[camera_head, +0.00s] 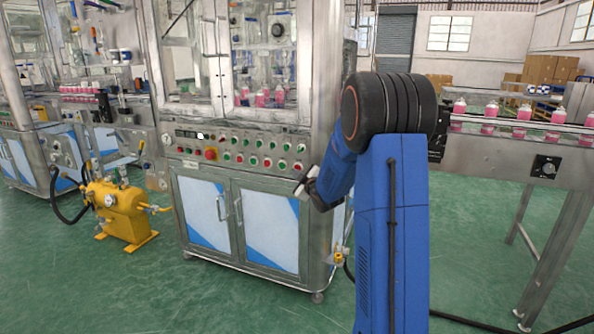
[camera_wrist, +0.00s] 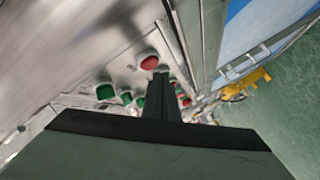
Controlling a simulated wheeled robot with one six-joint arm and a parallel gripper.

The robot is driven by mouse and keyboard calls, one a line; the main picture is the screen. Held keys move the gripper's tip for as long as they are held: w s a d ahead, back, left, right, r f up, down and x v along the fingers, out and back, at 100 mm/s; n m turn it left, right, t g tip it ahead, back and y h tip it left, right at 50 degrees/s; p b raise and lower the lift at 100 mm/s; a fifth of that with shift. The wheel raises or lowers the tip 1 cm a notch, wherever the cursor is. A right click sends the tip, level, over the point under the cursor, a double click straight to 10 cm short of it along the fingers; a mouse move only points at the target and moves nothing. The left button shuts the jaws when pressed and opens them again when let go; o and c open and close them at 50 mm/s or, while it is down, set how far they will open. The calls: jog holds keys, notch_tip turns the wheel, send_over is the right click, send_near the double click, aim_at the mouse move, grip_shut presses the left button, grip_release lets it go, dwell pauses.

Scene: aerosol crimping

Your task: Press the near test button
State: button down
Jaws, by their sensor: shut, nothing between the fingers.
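The control panel (camera_head: 232,151) on the machine's front carries rows of red and green buttons. No readable label shows which is the near test button. A red button (camera_head: 298,166) is at the panel's right end, close to my gripper (camera_head: 301,187). In the wrist view my shut, empty gripper (camera_wrist: 162,80) points over the panel. A larger-looking red button (camera_wrist: 150,62) appears just beyond and left of the fingertips. A green button (camera_wrist: 105,91) is further left. The fingers partly hide the other buttons. I cannot tell whether the fingertips touch anything.
The steel cabinet with blue-white doors (camera_head: 265,227) stands below the panel. A yellow tank (camera_head: 117,210) is on the floor at left. A conveyor (camera_head: 530,150) with pink bottles is at right. Glass doors (camera_head: 265,55) rise above the panel. Green floor in front is open.

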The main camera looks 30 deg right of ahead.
jog(key=shift+w+d, duration=0.1)
jog(key=shift+w+d, duration=0.2)
jog(key=shift+w+d, duration=0.2)
jog(key=shift+d, duration=0.15)
dwell(1.0)
jog(key=shift+a, duration=0.15)
jog(key=shift+s+a, duration=0.5)
jog(key=shift+a, duration=0.1)
dwell(0.4)
jog(key=shift+s+a, duration=0.8)
jog(key=shift+a, duration=0.15)
jog(key=shift+s+a, duration=0.75)
jog(key=shift+a, duration=0.2)
